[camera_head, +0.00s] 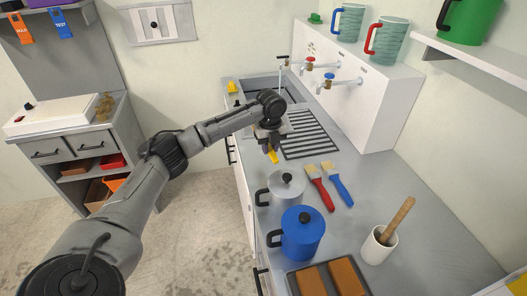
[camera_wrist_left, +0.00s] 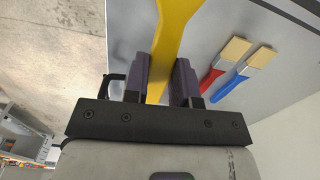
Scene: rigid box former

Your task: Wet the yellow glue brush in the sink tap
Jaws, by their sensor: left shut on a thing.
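My left gripper (camera_head: 270,143) is shut on the yellow glue brush (camera_head: 273,157) above the counter, just in front of the drainboard (camera_head: 308,135). In the left wrist view, the yellow brush (camera_wrist_left: 173,40) runs up between the two fingers (camera_wrist_left: 160,80); its far end is cut off by the top edge. The sink (camera_head: 263,86) lies beyond the gripper, partly hidden by my arm. A thin tap spout (camera_head: 280,75) stands at its back. A red-handled tap (camera_head: 311,65) and a blue-handled tap (camera_head: 330,78) stick out from the white wall block. My right gripper is not in view.
A grey lidded pot (camera_head: 286,187), a blue lidded pot (camera_head: 302,240), a red brush (camera_head: 320,190) and a blue brush (camera_head: 338,187) stand or lie nearer on the counter. A white cup (camera_head: 378,247) holds a wooden stick. A small yellow object (camera_head: 233,87) sits at the sink's left.

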